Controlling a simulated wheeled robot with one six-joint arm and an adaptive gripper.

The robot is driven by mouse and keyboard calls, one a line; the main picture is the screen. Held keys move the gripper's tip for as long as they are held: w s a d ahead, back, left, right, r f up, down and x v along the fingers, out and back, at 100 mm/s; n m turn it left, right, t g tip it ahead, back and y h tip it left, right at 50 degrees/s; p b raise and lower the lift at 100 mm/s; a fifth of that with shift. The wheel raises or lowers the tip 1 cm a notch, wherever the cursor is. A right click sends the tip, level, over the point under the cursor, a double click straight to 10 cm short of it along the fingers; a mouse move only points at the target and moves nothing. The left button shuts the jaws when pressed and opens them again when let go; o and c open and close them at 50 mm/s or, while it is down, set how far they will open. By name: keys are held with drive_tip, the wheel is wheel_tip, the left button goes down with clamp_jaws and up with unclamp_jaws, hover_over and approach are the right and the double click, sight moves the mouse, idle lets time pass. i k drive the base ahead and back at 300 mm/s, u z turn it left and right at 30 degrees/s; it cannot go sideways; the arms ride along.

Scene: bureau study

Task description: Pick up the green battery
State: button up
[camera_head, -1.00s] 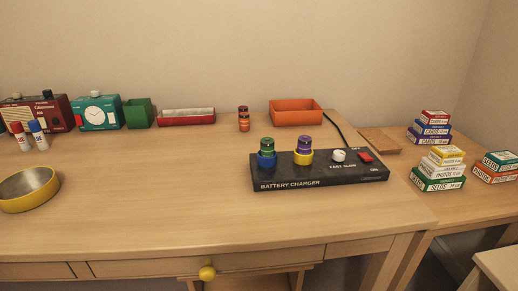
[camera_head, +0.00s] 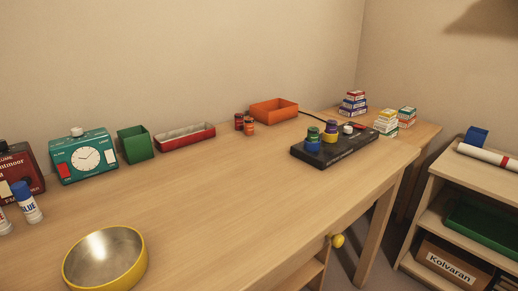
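The green battery (camera_head: 313,133) stands upright in the blue socket (camera_head: 313,145) of the black battery charger (camera_head: 340,149), near the right end of the desk. A purple battery (camera_head: 331,126) stands beside it in the yellow socket (camera_head: 330,138). The charger also bears a white knob and a red part. My gripper does not show in this view.
The desk's middle is clear. A shelf (camera_head: 470,170) stands right.

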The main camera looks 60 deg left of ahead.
sight(313, 132)
drive_tip(key=z, duration=0.05)
drive_tip(key=k, duration=0.55)
drive_tip(key=u, duration=2.2)
